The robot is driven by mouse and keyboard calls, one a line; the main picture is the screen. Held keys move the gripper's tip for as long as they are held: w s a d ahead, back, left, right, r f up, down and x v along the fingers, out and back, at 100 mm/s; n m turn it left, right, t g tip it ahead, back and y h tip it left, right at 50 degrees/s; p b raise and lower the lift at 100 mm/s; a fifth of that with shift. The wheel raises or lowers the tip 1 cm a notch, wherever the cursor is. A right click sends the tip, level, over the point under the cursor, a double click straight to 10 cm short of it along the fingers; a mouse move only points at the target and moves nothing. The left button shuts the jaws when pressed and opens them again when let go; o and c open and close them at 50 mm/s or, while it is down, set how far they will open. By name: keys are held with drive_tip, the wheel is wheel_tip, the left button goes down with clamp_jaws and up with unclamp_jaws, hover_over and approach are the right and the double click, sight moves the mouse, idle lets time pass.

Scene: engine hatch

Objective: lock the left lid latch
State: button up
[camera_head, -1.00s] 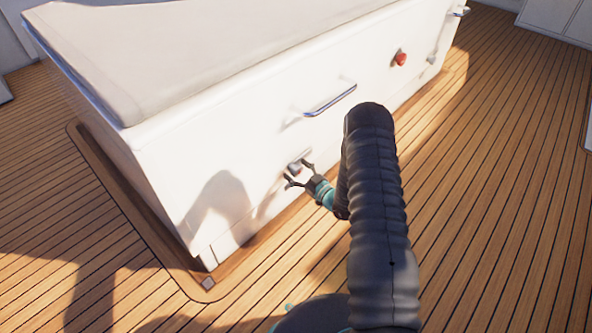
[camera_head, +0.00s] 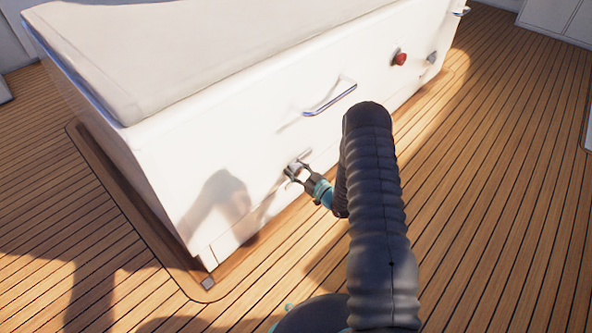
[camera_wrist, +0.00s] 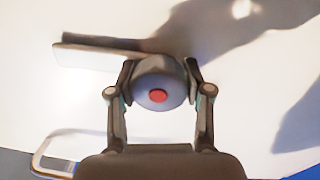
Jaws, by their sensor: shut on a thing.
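The left lid latch (camera_head: 297,158) is a small grey metal latch low on the front of the white box. In the wrist view, it has a round hub with a red dot (camera_wrist: 158,97) and a flat lever (camera_wrist: 92,54) reaching left from it. My gripper (camera_head: 294,171) is at this latch, shut on its hub. In the wrist view, one fingertip of my gripper (camera_wrist: 160,83) presses on each side of the hub. The lever lies outside the fingers. The latch's fixing behind the hub is hidden.
A chrome handle (camera_head: 330,100) is on the box front above the latch; it also shows in the wrist view (camera_wrist: 52,155). A red button (camera_head: 399,58) and another grey latch (camera_head: 432,58) are farther right. The wooden deck (camera_head: 490,200) is clear on the right.

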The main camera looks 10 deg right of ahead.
drive_tip(key=m+b, duration=0.1)
drive_tip(key=m, duration=0.3)
drive_tip(key=shift+b, duration=0.4)
drive_tip(key=m+b, duration=0.1)
drive_tip(key=m, duration=0.3)
drive_tip(key=shift+m+g, duration=0.3)
drive_tip(key=m, duration=0.4)
drive_tip(key=shift+w, duration=0.1)
drive_tip(key=shift+m+g+y, duration=0.3)
drive_tip(key=shift+m, duration=1.6)
drive_tip(key=o, duration=1.2)
